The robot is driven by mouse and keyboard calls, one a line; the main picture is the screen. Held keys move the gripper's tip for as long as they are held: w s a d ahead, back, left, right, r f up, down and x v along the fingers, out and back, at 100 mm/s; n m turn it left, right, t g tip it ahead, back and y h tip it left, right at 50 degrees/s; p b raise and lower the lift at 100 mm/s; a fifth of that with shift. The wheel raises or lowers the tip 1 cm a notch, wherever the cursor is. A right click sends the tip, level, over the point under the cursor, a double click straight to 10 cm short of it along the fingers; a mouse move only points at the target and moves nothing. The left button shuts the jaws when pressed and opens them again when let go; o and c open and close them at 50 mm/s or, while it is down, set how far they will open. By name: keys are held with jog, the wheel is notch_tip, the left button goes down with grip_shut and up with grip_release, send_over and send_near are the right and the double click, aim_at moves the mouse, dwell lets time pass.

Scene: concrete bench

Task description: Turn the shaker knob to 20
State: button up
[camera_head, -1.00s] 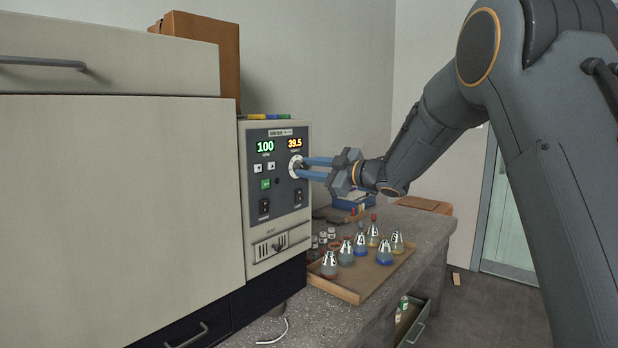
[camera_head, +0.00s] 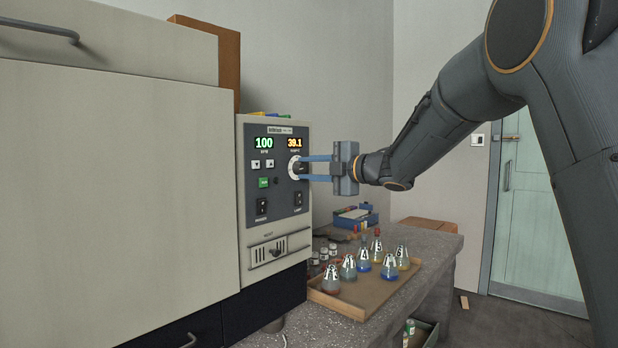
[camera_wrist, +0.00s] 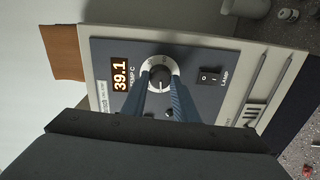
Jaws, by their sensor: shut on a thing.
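The shaker knob (camera_wrist: 160,76) is a dark dial with a pale ring, on the dark control panel beside the orange temperature display (camera_head: 295,142), which reads 39.1. The green display (camera_head: 263,143) to its left reads 100. My gripper (camera_head: 304,168) reaches in from the right, its two blue fingers shut on the knob, one above and one below it in the head view. In the wrist view the fingertips (camera_wrist: 161,84) meet the knob from both sides. The knob's face is partly hidden by the fingers in the head view.
Below the knob are two black switches (camera_head: 298,199) and a vent slider (camera_head: 277,252). A tray (camera_head: 345,306) of several coloured flasks stands on the bench to the right of the shaker. A blue box (camera_head: 352,218) stands further back.

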jog(key=shift+f+n+b, duration=0.1)
jog(key=shift+n+b, duration=0.2)
jog(key=shift+n, duration=0.1)
jog(key=o, duration=1.1)
jog(key=shift+c, duration=0.2)
jog(key=v, duration=0.7)
jog(key=shift+s+d+b, duration=0.25)
jog(key=shift+s+b, duration=0.05)
jog(key=shift+s, duration=0.05)
